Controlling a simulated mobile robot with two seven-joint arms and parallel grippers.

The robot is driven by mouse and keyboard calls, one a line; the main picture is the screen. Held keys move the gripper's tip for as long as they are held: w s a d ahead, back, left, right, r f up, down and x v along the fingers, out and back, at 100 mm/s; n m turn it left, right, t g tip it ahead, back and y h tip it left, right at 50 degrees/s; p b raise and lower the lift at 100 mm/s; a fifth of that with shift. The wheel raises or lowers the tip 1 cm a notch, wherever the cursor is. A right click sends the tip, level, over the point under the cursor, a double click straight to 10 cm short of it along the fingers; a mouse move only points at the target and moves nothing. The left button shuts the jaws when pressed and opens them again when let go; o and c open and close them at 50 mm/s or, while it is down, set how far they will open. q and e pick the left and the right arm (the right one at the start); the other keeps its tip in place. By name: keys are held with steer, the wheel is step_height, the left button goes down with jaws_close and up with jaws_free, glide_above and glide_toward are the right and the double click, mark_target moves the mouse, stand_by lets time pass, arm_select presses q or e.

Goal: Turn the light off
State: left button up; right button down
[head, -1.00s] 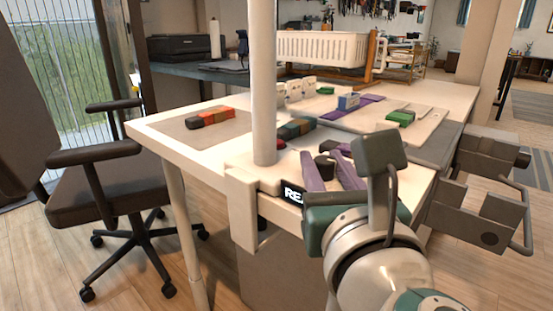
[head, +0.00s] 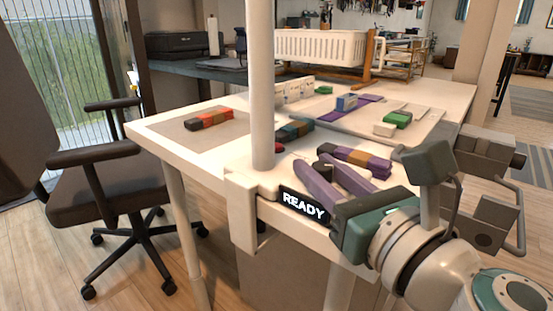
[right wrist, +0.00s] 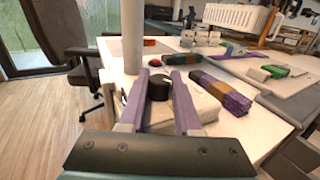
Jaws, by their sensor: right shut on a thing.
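A black round knob (right wrist: 160,85) sits on a pale base on the table, beside the foot of a white upright pole (head: 262,95). My right gripper (right wrist: 160,92) has two long purple fingers, one on each side of the knob, and is shut on it. In the head view the right gripper (head: 312,168) reaches in from the lower right, and its fingers partly hide the knob. A lit "READY" sign (head: 303,204) is on the front edge below the fingers. A red round part (head: 279,148) shows behind the knob. The left gripper is out of view.
A purple, orange and dark block (head: 357,160) lies close to the right of my fingers. More coloured blocks (head: 209,119), a green one (head: 397,118) and a white basket (head: 322,47) are farther back. An office chair (head: 110,185) stands left.

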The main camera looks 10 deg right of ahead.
steer(key=shift+n+y, duration=0.4)
steer(key=shift+y, duration=0.3)
steer(key=shift+g+y, duration=0.3)
steer(key=shift+d+n+y, duration=0.1)
steer(key=shift+n+y, duration=0.5)
steer(key=shift+n, duration=0.1)
steer(key=n+g+y+b, duration=0.1)
steer(key=y, duration=0.1)
steer(key=n+g+y+b, duration=0.2)
steer(key=shift+w+f+y, duration=0.1)
steer(key=shift+f+y, duration=0.1)
steer(key=shift+y, duration=0.1)
steer(key=n+g+y+b, duration=0.4)
steer(key=g, duration=0.1)
steer(key=n+g+y+b, duration=0.1)
steer(key=n+g+b, duration=0.1)
steer(key=shift+r+g+b, duration=0.15)
steer(key=shift+g+b, duration=0.15)
steer(key=shift+g, duration=0.1)
steer(key=shift+r+n+g+y, duration=0.1)
steer(key=shift+n+g+y, duration=0.2)
steer(key=shift+n, duration=0.2)
